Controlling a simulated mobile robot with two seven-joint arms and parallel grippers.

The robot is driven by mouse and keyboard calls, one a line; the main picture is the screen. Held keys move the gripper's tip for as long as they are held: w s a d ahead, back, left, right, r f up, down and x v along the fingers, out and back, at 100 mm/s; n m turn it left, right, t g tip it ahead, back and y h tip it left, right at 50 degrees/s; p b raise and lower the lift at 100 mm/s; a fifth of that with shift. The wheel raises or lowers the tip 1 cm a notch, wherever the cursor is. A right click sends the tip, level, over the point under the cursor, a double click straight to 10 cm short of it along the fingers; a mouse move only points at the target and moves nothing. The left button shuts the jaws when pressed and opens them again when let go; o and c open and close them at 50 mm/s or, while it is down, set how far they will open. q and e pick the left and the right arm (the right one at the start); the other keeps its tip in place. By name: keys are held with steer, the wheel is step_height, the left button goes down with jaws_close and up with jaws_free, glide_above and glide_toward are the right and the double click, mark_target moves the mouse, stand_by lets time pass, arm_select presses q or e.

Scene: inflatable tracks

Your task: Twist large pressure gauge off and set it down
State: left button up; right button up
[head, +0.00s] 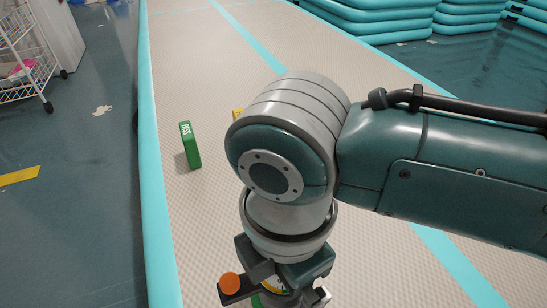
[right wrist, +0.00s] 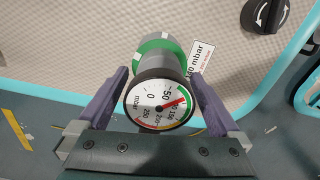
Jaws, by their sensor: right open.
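The large pressure gauge (right wrist: 157,103) has a round white dial marked mbar, a red needle and a dark rim. In the right wrist view it stands on a grey stem with a green collar (right wrist: 160,45). My right gripper (right wrist: 159,78) is open, one finger on each side of the gauge, with small gaps visible beside the dial. My left gripper is not in view.
A white tag reading mbar (right wrist: 199,60) sits beside the collar, and a black knob (right wrist: 266,14) is at upper right. A green PASS block (head: 190,145) stands on the beige track (head: 185,50). A yellow object (head: 237,114) is partly hidden by my arm. A white wire cart (head: 25,60) is at left.

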steer(key=c, duration=1.4)
steer(key=shift+r+n+p, duration=0.1)
steer(key=shift+n+p, duration=0.2)
steer(key=shift+n, duration=0.8)
steer(key=n, duration=0.3)
steer(key=shift+n, duration=0.7)
steer(key=n, duration=0.3)
steer(key=shift+n, duration=0.4)
